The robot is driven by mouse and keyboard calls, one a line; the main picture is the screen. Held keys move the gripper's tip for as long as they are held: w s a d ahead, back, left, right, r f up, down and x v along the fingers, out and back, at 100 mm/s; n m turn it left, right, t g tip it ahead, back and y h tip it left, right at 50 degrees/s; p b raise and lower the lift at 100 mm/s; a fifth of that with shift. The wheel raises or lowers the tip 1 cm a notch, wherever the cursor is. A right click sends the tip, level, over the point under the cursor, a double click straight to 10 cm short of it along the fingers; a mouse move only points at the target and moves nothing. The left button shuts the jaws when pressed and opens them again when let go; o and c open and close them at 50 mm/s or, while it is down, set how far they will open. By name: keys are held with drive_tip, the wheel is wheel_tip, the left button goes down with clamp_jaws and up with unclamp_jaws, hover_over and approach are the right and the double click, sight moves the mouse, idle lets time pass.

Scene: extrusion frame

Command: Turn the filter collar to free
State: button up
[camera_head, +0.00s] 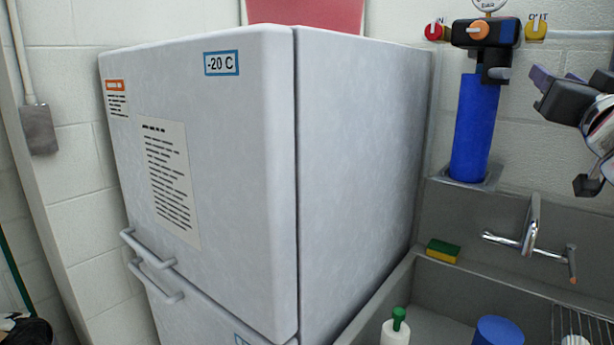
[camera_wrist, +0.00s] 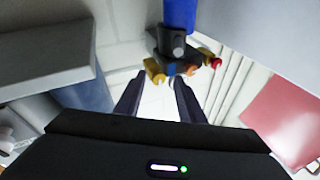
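The filter is a blue upright canister (camera_head: 475,125) on the wall at the upper right of the head view. Its dark collar (camera_head: 495,60), with a grey tab, sits at the canister's top, below the dark filter head. In the wrist view the filter looks upside down, with the collar (camera_wrist: 172,43) below the blue canister (camera_wrist: 180,14). My gripper (camera_head: 556,78) is right of the collar in the head view, apart from it. In the wrist view my gripper (camera_wrist: 158,77) has its two dark fingers spread with nothing between them.
The filter head carries a red IN knob (camera_head: 433,32), a yellow OUT knob (camera_head: 536,27), an orange knob (camera_head: 478,30) and a gauge (camera_head: 490,4). A faucet (camera_head: 531,225) and grey sink stand below. A tall white freezer (camera_head: 355,150) stands left of the filter.

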drive_tip(key=w+a+f+m+g, duration=0.1)
drive_tip(key=w+a+f+g, duration=0.1)
drive_tip(key=w+f, duration=0.3)
drive_tip(key=w+a+f+g, duration=0.2)
drive_tip(key=f, duration=0.5)
drive_tip(key=s+a+f+n+g+y, duration=0.2)
drive_tip(key=s+a+f, duration=0.5)
drive_tip(key=f, duration=0.4)
drive_tip(key=s+a+f+n+g+y, duration=0.2)
drive_tip(key=s+a+f+g, duration=0.3)
drive_tip(key=f, duration=0.6)
drive_tip(key=s+a+f+n+g+y, duration=0.2)
drive_tip(key=s+a+f+g, duration=0.1)
drive_tip(key=s+a+f, duration=0.6)
wheel_tip(320, 180, down, 3)
drive_tip(key=shift+s+r+n, duration=0.1)
drive_tip(key=shift+s+n, duration=0.2)
drive_tip(key=shift+s, duration=0.65)
drive_tip(key=shift+c, duration=0.6)
drive_tip(key=shift+a, duration=0.1)
